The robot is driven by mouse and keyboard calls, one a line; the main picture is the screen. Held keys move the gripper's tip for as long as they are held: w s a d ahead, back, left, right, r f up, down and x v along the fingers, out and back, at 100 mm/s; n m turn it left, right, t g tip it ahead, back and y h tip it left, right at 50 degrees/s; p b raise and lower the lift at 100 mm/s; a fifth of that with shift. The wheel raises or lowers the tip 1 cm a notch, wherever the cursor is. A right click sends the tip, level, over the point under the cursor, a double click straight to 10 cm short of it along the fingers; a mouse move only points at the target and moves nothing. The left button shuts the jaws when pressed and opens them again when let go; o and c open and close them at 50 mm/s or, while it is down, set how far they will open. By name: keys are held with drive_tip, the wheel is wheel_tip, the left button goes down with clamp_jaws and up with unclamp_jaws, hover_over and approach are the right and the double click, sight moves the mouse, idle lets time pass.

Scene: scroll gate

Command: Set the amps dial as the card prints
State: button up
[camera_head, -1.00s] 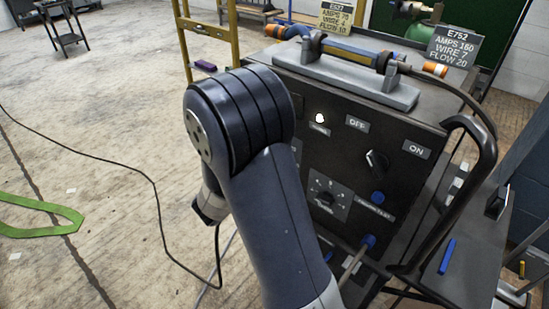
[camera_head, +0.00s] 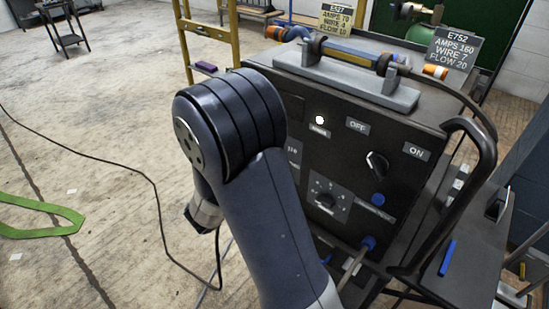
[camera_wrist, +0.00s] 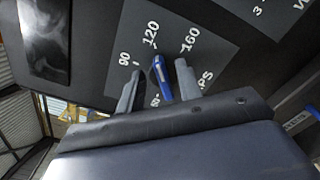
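In the wrist view, the amps dial's blue knob (camera_wrist: 160,80) stands on a grey plate (camera_wrist: 205,55) printed 90, 120 and 160; another number and the AMPS lettering are partly hidden. The knob's white line points roughly toward 120. My gripper (camera_wrist: 160,72) is open, with one finger on each side of the knob and gaps showing. The dark card E752 (camera_head: 453,47) prints AMPS 160, WIRE 7, FLOW 20. The yellow card (camera_head: 336,18), apparently E527, prints AMPS 70, WIRE 4, FLOW 10. In the head view my arm hides the gripper and the amps dial.
The dark machine panel (camera_head: 345,150) carries a lit white lamp (camera_head: 320,120), an OFF/ON switch (camera_head: 377,164) and another dial (camera_head: 324,194). A black bar handle (camera_head: 480,160) rises at its right. A torch rests on top. Open floor lies left.

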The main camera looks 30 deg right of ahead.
drive_tip(key=v, duration=0.8)
drive_tip(key=shift+a+p, duration=0.35)
drive_tip(key=shift+s+d, duration=0.1)
drive_tip(key=shift+d, duration=0.05)
drive_tip(key=x, duration=1)
drive_tip(key=shift+d+b, duration=0.25)
drive_tip(key=shift+b, duration=0.15)
